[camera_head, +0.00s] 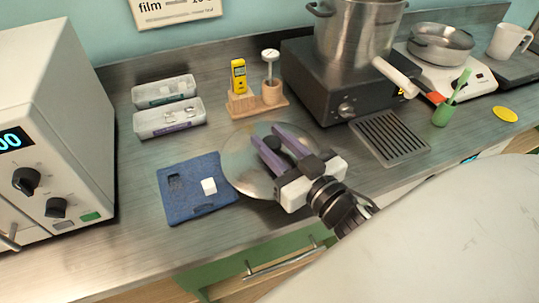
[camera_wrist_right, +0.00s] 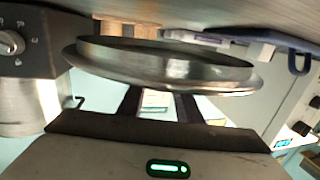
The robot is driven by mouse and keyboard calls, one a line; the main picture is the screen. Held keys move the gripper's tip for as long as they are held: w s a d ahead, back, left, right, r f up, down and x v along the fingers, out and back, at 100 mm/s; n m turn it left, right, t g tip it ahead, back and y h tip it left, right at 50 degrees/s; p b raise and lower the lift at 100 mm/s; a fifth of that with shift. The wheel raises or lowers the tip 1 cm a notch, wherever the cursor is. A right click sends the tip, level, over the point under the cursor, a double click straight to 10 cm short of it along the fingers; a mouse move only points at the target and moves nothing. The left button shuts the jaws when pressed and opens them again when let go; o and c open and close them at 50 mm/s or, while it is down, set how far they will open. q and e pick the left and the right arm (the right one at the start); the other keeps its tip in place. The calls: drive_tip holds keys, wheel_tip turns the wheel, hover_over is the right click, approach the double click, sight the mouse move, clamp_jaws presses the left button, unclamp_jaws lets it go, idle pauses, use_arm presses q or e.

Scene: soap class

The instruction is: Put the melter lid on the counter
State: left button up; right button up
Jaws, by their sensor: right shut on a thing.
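The melter lid (camera_head: 240,152) is a round, shiny steel disc over the middle of the counter (camera_head: 225,235), right of the blue mat. My right gripper (camera_head: 265,137) reaches over it from the lower right, with its purple fingers shut on the lid's dark knob. In the right wrist view the lid (camera_wrist_right: 165,68) shows edge-on, with its rim towards the counter (camera_wrist_right: 220,12). It is close to the counter; I cannot tell whether it touches. My left gripper is not in view.
A wooden stand (camera_head: 240,103) is behind. A steel pot (camera_head: 350,40) on a black heater (camera_head: 310,85) and a drain grate (camera_head: 390,138) are right. A white appliance (camera_head: 45,110) stands left.

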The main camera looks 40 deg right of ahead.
wheel_tip(320, 180, down, 4)
drive_tip(key=shift+r+b, duration=0.25)
drive_tip(key=shift+b, duration=0.25)
clamp_jaws()
drive_tip(key=o, duration=1.2)
unclamp_jaws()
drive_tip(key=shift+f, duration=0.15)
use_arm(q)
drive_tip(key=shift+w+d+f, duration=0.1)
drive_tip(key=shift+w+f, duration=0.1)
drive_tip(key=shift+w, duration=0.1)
use_arm(e)
drive_tip(key=shift+s, duration=0.1)
drive_tip(key=shift+s, duration=0.35)
drive_tip(key=s, duration=0.3)
drive_tip(key=s+b, duration=0.1)
drive_tip(key=s, duration=0.2)
drive_tip(key=s+b, duration=0.1)
drive_tip(key=s, duration=0.2)
drive_tip(key=shift+s+a+r, duration=0.1)
drive_tip(key=shift+s+r, duration=0.2)
drive_tip(key=shift+r, duration=0.05)
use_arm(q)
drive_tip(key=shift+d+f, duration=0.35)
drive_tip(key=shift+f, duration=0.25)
use_arm(e)
drive_tip(key=shift+s+r, duration=0.15)
drive_tip(key=shift+s, duration=0.6)
